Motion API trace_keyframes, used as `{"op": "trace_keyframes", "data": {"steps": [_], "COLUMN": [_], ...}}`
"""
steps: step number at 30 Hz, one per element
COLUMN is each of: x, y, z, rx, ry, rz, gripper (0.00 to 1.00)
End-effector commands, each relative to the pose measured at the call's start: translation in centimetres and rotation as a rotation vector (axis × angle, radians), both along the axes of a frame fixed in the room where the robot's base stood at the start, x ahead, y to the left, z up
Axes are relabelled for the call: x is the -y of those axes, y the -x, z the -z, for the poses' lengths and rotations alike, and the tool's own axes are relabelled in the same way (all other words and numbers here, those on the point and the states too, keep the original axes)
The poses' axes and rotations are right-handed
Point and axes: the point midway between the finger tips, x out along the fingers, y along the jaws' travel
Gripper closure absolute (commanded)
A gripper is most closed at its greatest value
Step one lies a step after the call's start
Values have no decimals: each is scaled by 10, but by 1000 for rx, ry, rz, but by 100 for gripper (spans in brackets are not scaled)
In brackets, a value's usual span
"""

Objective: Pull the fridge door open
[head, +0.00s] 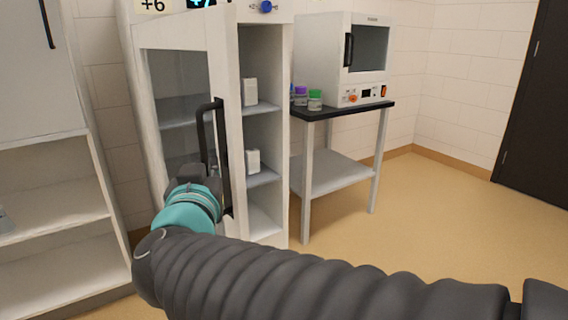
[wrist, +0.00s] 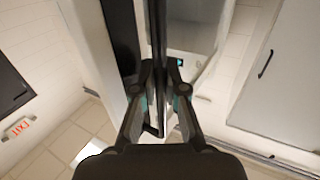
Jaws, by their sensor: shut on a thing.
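The fridge (head: 274,215) is a tall white cabinet, and its glass-paned door (head: 146,100) stands partly open. Its shelves with small white boxes show to the right of the door's free edge. The black vertical handle (head: 222,140) is on that edge. My gripper (head: 205,178) is at the lower part of the handle in the head view, partly hidden by my wrist. In the wrist view my gripper (wrist: 161,75) has its fingers on both sides of the handle bar (wrist: 157,35), shut on it.
A side table (head: 340,112) with a white oven-like device (head: 340,65) and small capped jars (head: 315,98) stands right of the fridge. A white shelf unit (head: 50,205) stands at the left. The tan floor (head: 430,215) is clear at the right. A dark door (head: 540,110) is at far right.

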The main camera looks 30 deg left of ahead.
Motion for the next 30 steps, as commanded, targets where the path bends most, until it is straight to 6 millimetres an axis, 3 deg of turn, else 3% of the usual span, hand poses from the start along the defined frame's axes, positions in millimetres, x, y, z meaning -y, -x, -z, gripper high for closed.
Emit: {"op": "trace_keyframes", "data": {"steps": [4,5,6,7,8,20,30], "x": [0,0,0,0,0,3,37], "y": [1,1,0,0,0,3,53], "z": [-2,-2,-2,-2,-2,-1,-1], "rx": [3,3,3,2,2,1,1], "ry": [-2,-2,-2,-2,-2,-2,-2], "rz": [-2,-2,-2,-1,-1,0,-3], "gripper": [100,82,72,64,63,63,63]}}
